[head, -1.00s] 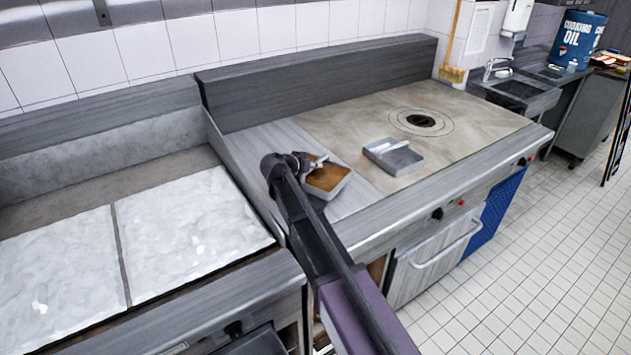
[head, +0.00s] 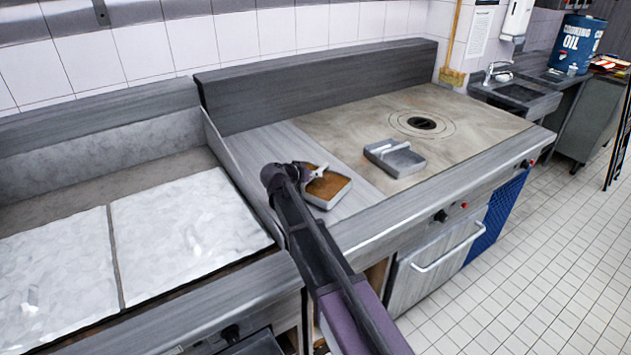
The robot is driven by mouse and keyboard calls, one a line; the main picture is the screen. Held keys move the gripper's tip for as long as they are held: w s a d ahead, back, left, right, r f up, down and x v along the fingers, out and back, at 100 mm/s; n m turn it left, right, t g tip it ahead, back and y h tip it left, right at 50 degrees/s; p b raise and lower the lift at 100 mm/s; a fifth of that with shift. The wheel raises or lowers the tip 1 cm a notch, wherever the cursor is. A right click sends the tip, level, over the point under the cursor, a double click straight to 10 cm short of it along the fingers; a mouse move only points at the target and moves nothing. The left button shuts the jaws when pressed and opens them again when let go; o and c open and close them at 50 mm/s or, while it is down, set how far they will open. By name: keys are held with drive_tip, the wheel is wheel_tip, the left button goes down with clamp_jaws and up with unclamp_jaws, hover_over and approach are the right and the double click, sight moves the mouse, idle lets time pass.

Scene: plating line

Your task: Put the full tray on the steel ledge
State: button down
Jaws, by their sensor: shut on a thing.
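The full tray (head: 337,194) is a small grey square tray with a flat brown filling. It is at or just above the steel ledge (head: 262,148), the brushed strip left of the tan hob plate; I cannot tell whether it touches. My gripper (head: 310,174) is at the tray's far left side, shut on it. My arm hides part of the ledge and the tray's left edge. A second grey tray (head: 397,168) with a light bar across it and no brown filling sits on the hob plate to the right.
The tan hob plate (head: 350,128) has a round dark opening (head: 423,123). A raised steel back wall (head: 320,70) runs behind. A low divider (head: 228,155) separates the ledge from the white-topped griddle (head: 185,225) on the left. The ledge behind the tray is bare.

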sight(300, 190)
drive_tip(key=shift+f, duration=0.45)
drive_tip(key=c, duration=0.6)
unclamp_jaws()
drive_tip(key=shift+r, duration=0.25)
drive_tip(key=shift+s+a+r, duration=0.15)
drive_tip(key=shift+s, duration=0.05)
drive_tip(key=p+v, duration=0.2)
drive_tip(key=v, duration=0.3)
drive_tip(key=shift+s+r+p, duration=0.1)
drive_tip(key=shift+p, duration=0.25)
drive_tip(key=shift+v, duration=0.85)
